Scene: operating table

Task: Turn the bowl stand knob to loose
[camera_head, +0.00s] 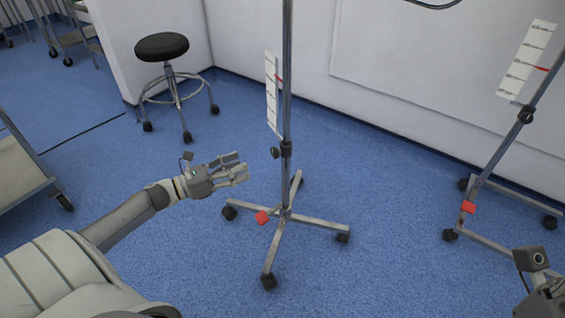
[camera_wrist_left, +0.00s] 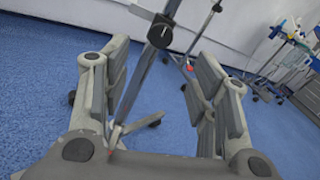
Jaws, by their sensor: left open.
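The bowl stand is a grey metal pole (camera_head: 287,100) on a wheeled star base. Its dark round knob (camera_head: 275,152) sticks out from the left side of the black collar on the pole. My left gripper (camera_head: 240,168) is open and empty, a little left of the knob and slightly lower in the picture, apart from it. In the left wrist view the knob (camera_wrist_left: 160,34) shows beyond the open fingers (camera_wrist_left: 155,85), near the top and between them. My right wrist (camera_head: 540,280) shows only at the bottom right corner; its fingers are not visible.
A second wheeled stand (camera_head: 497,150) with a collar and red tag is at the right. A black stool (camera_head: 162,47) stands at the back left, and a cart (camera_head: 20,175) at the left edge. A white wall is behind the stand. Blue floor is clear around its base.

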